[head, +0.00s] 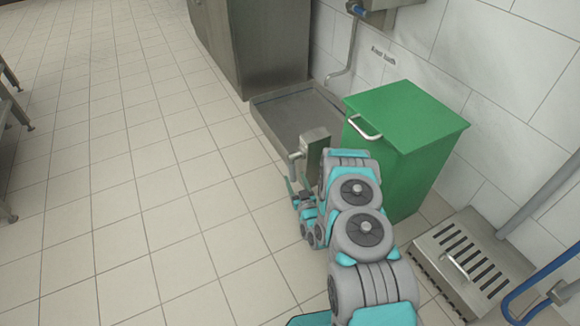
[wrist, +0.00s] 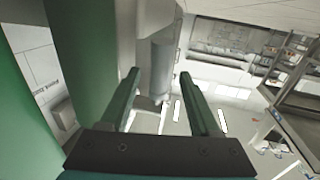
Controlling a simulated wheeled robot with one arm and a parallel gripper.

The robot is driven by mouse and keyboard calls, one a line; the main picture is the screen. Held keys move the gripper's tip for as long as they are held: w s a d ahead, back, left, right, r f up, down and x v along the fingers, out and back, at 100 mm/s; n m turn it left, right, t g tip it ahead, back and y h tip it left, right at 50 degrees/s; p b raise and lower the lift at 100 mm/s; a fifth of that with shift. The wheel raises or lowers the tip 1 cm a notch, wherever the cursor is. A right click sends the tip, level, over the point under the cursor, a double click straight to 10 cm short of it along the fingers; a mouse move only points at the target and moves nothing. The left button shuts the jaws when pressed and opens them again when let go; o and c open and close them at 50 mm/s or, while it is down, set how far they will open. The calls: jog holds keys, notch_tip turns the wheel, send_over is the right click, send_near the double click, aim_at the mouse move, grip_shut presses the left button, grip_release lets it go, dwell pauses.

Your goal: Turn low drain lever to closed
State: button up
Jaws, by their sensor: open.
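The drain lever (head: 295,164) is a short grey handle on the left side of a low metal box (head: 315,146), near the floor. In the wrist view a grey cylindrical part, which looks like the lever (wrist: 156,68), hangs beyond and between the fingertips. My gripper (head: 297,184) is low, just in front of the lever in the head view. In the wrist view my gripper (wrist: 160,76) has its two green fingers wide apart with nothing held. I cannot tell whether a finger touches the lever. The lever's pivot is not clear.
A green bin (head: 420,140) with a white handle stands close to the right of my arm. A shallow metal floor basin (head: 265,103) lies behind the box. A slotted metal unit (head: 430,247) sits at the lower right.

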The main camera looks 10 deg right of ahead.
aim_at(290, 167)
jog(key=shift+w+a+b, duration=0.2)
jog(key=shift+w+a, duration=0.05)
jog(key=shift+w, duration=1.5)
jog(key=shift+w+a+b, duration=0.2)
jog(key=shift+w, duration=1.55)
grip_shut()
